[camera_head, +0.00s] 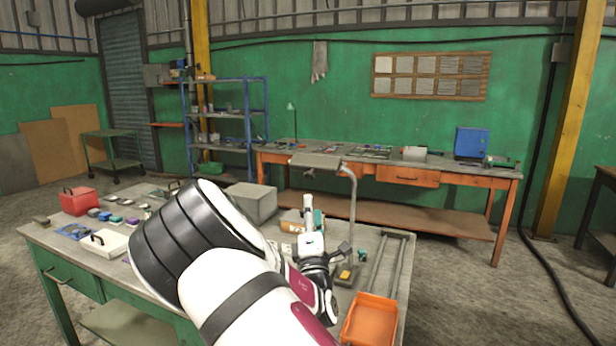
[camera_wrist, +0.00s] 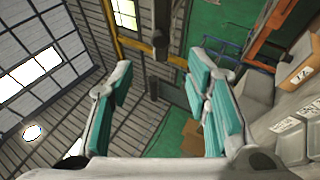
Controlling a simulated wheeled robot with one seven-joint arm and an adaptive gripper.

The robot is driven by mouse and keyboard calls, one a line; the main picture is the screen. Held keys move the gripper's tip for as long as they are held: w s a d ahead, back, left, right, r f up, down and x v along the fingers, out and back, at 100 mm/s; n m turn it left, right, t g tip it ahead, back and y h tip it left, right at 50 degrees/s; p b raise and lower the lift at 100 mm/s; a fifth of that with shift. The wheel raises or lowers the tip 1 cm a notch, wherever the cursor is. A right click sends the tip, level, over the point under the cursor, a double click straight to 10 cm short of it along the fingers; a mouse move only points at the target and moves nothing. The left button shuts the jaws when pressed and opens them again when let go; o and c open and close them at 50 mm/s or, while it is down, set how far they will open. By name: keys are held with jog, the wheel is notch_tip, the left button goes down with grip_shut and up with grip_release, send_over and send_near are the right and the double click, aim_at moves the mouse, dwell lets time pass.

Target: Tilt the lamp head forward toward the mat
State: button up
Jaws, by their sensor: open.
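The lamp has a flat grey head (camera_head: 316,160) on a curved grey stem (camera_head: 353,205), standing toward the right of the near workbench. The head looks roughly level, at the stem's left end. My gripper (camera_head: 313,212) is below the lamp head in the picture and left of the stem, with its fingers pointing up. In the wrist view, my gripper (camera_wrist: 160,72) is open, with teal pads apart and nothing between them. No touch with the lamp is visible. I cannot make out the lamp in the wrist view. The mat cannot be told apart; my arm hides part of the bench.
An orange tray (camera_head: 370,322) lies at the bench's right front. A grey box (camera_head: 251,203) stands behind my arm. A red toolbox (camera_head: 79,201) and a white case (camera_head: 103,242) are at the left. An orange-framed bench (camera_head: 407,175) stands behind.

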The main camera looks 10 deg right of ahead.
aim_at(309, 178)
jog(key=x, duration=1.2)
jog(key=shift+w+d+r, duration=0.15)
jog(key=shift+w+d, duration=0.05)
jog(key=shift+w, duration=0.05)
